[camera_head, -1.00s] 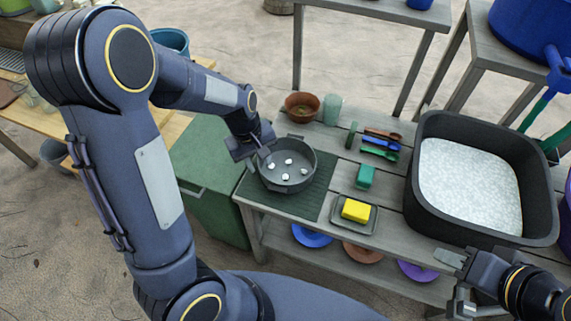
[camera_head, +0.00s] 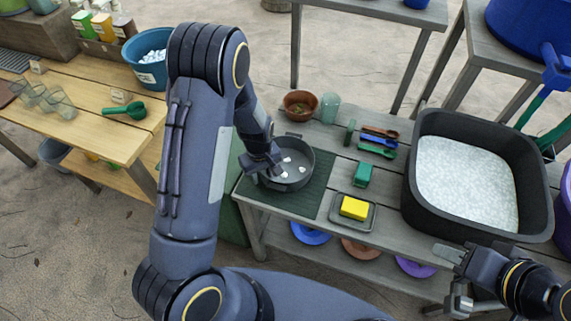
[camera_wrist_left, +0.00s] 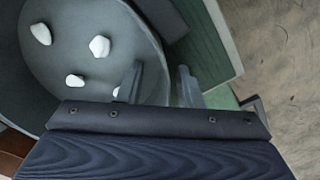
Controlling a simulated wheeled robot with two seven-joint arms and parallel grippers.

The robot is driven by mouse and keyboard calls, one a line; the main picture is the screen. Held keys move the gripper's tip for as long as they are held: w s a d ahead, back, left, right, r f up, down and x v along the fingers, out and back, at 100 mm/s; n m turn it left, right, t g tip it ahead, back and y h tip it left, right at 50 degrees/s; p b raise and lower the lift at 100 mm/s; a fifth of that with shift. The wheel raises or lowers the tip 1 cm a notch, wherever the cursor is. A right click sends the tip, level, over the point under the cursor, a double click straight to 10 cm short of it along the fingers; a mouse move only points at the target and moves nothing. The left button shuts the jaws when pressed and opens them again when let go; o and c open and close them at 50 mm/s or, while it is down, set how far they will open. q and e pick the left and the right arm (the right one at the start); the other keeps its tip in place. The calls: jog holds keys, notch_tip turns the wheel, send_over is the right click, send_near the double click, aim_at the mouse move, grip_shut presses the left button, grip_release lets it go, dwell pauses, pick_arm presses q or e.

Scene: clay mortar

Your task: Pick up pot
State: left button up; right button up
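The round dark grey pot (camera_head: 299,180) stands on a dark green mat (camera_head: 312,203) at the left end of the grey slatted table. Several white stones lie inside it. My left gripper (camera_head: 267,172) is down at the pot's left side. In the left wrist view the pot (camera_wrist_left: 60,80) fills the left side. There the left gripper's fingers (camera_wrist_left: 160,87) are apart, one inside the pot and one outside, with the wall between them. A firm grip does not show. My right gripper (camera_head: 455,280) is open and empty at the lower right.
A yellow sponge (camera_head: 354,208) on a dish, a green block (camera_head: 363,174) and several spoons lie right of the pot. A brown bowl (camera_head: 300,103) and a green glass (camera_head: 330,108) stand behind it. A large black basin (camera_head: 423,190) stands further right.

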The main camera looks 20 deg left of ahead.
pick_arm(q)
grip_shut()
jog(key=shift+r, duration=0.1)
dwell(0.4)
